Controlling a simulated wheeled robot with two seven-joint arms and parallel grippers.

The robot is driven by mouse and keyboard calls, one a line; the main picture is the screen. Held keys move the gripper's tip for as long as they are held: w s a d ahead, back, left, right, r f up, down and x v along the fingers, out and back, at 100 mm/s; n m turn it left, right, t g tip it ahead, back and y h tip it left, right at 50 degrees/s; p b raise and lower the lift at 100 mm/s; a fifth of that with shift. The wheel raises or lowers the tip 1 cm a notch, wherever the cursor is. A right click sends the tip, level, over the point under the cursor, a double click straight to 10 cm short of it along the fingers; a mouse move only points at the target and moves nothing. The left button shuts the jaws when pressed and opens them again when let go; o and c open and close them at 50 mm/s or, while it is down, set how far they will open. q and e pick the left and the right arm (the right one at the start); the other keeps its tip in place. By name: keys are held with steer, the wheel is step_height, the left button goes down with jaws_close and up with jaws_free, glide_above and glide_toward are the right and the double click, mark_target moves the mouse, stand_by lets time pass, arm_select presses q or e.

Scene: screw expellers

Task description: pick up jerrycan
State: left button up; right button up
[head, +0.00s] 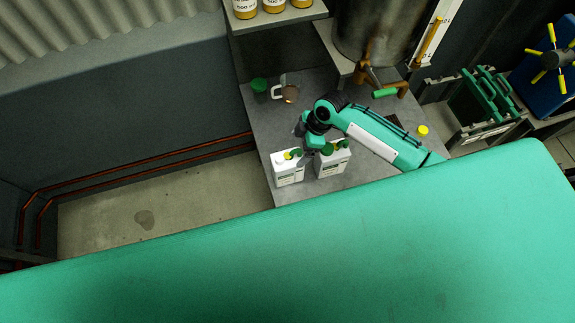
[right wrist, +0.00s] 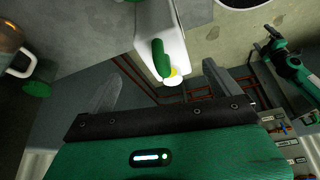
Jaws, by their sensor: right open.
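Two white jerrycans with green handles and yellow caps stand upright on the grey table: a left jerrycan (head: 288,172) and a right jerrycan (head: 332,165). My right gripper (head: 310,138) is over the table just behind and above them, partly hidden by its own wrist. In the right wrist view my right gripper (right wrist: 160,85) has its fingers wide apart with nothing held. A white jerrycan (right wrist: 155,30) lies ahead of the gap, its green handle and yellow cap facing the gripper. I cannot tell which of the two it is. My left gripper is not visible.
The grey table (head: 265,125) also holds a mug (head: 288,88), a green item (head: 259,85) and a yellow cap (head: 423,130). A large metal vessel (head: 375,30) with a tap stands behind. A shelf (head: 270,20) with jars overhangs at the back left.

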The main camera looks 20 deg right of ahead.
mark_target(295, 153)
steer(key=shift+a+f+p, duration=0.25)
steer(key=shift+f+p, duration=0.05)
steer(key=shift+p, duration=0.05)
steer(key=x, duration=0.1)
steer(key=p+x, duration=0.2)
steer(key=shift+s+a+f, duration=0.3)
steer(key=shift+s+a, duration=0.05)
steer(key=shift+a, duration=0.05)
steer(key=shift+a+f, duration=0.1)
steer(key=shift+f, duration=0.35)
steer(key=c, duration=1.4)
steer(key=shift+w+r, duration=0.1)
